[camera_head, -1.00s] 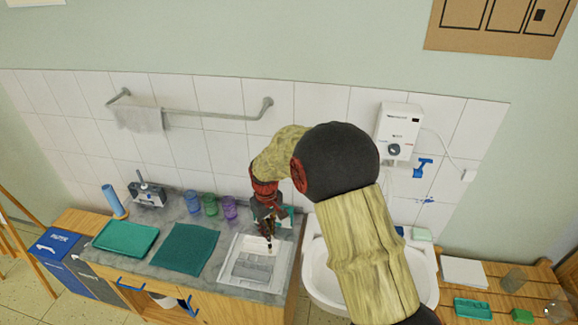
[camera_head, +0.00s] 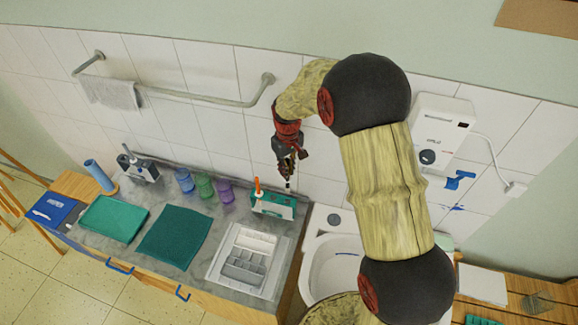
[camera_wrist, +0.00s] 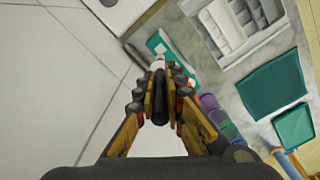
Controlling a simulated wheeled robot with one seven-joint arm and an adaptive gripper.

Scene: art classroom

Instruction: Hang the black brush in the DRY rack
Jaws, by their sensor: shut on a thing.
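My gripper (camera_head: 287,165) points down above the counter, near the wall, and is shut on the black brush (camera_head: 288,186). In the wrist view the dark handle (camera_wrist: 158,82) shows between the fingers (camera_wrist: 160,95), with a pale end beyond them. A teal and white rack (camera_head: 274,206) holding an orange-handled brush (camera_head: 257,186) stands just below the gripper. It also shows in the wrist view (camera_wrist: 156,44). A grey rack (camera_head: 143,171) with a brush in it stands at the far left of the counter. I cannot read either rack's label.
A white divided tray (camera_head: 226,268), teal mats (camera_head: 175,236) and several coloured cups (camera_head: 204,186) share the counter (camera_head: 150,262). The sink (camera_head: 330,268) is to the right. A towel rail (camera_head: 200,100) and a white heater (camera_head: 432,128) are on the wall.

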